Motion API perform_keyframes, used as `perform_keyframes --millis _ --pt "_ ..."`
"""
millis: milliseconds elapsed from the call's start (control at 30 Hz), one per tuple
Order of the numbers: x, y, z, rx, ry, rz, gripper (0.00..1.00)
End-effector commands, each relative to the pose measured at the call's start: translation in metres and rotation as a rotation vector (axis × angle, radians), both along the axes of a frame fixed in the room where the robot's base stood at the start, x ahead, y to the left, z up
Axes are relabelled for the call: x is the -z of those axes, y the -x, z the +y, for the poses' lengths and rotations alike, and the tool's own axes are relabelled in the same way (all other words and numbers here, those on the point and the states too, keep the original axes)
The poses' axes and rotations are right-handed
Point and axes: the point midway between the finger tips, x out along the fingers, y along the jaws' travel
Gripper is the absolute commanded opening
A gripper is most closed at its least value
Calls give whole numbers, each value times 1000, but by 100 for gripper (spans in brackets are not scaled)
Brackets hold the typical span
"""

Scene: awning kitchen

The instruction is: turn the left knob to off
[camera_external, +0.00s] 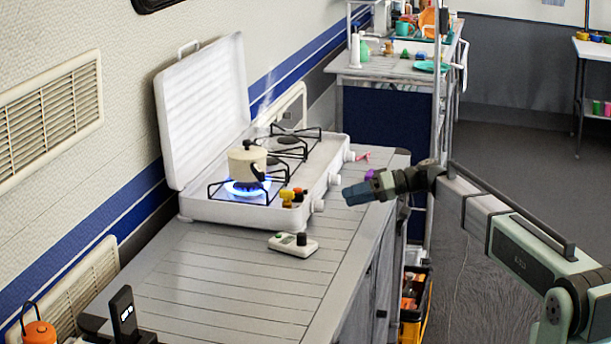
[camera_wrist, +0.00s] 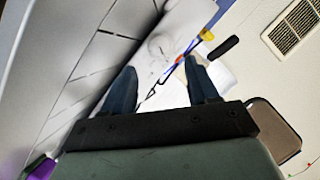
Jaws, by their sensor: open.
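The white camping stove (camera_external: 230,210) stands on the slatted counter with its lid up. White knobs line its right-hand front, with the nearest knob (camera_external: 318,205) at the near corner and others farther along. A blue flame burns under a cream pot (camera_external: 246,160) on the near burner. My gripper (camera_external: 353,194) is in the air to the right of the stove front, apart from the knobs. In the wrist view my gripper (camera_wrist: 160,67) has its fingers spread with nothing held. A pale rounded shape (camera_wrist: 160,45) shows beyond the fingertips; I cannot tell whether it is a knob.
A white device with a dark knob (camera_external: 293,244) lies on the counter in front. A dark upright device (camera_external: 124,314) stands near left. The near counter (camera_external: 240,290) is mostly clear.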

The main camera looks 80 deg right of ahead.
Motion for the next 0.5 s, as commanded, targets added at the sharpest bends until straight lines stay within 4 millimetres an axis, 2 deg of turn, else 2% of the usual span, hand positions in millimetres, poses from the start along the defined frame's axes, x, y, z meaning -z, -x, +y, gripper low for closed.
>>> perform_keyframes --millis 33,200,500 --pt "3 -10 2 -1 0 0 59" --pt "11 -35 9 -1 0 0 59" --pt "19 -61 16 0 0 0 59"
